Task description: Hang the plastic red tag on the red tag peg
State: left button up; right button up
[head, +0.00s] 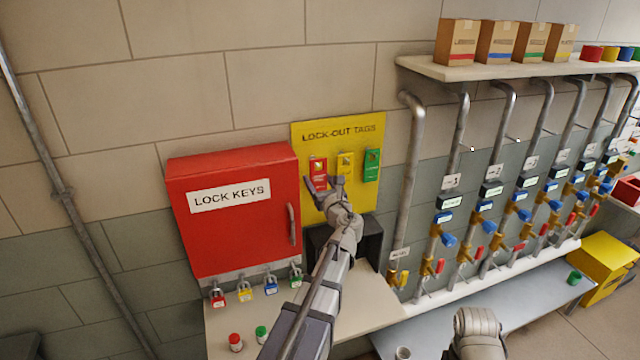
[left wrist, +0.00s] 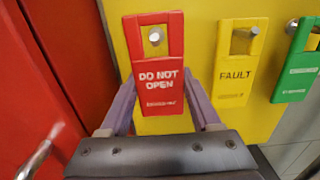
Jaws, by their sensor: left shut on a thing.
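The red tag (head: 318,168) is at the left of the yellow lock-out tags board (head: 360,130). In the left wrist view the red tag (left wrist: 160,85) reads "DO NOT OPEN" and hangs upright, face to the camera. A grey peg (left wrist: 155,36) shows in the hole at its top; how deep the peg sits in the hole cannot be told. My left gripper (head: 325,190) is shut on the tag, a finger at each side edge. My right gripper is out of view; only part of that arm shows at the bottom.
A yellow "FAULT" tag (left wrist: 235,65) and a green tag (left wrist: 298,65) hang to the right on the board. The red lock keys cabinet (head: 235,235) with its handle stands close on the left. A vertical pipe (head: 412,170) rises right of the board.

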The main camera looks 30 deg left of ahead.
pick_arm(q)
jog(key=shift+w+a, duration=0.2)
jog(key=shift+a, duration=0.05)
jog(key=shift+w+a+f+b, duration=0.4)
jog(key=shift+a+b, duration=0.05)
dwell(0.5)
jog(key=o, duration=1.5)
jog(key=shift+o, duration=0.2)
jog(key=shift+s, duration=0.1)
jog(key=v, duration=0.7)
jog(key=shift+s+d, duration=0.25)
jog(key=shift+f, duration=0.1)
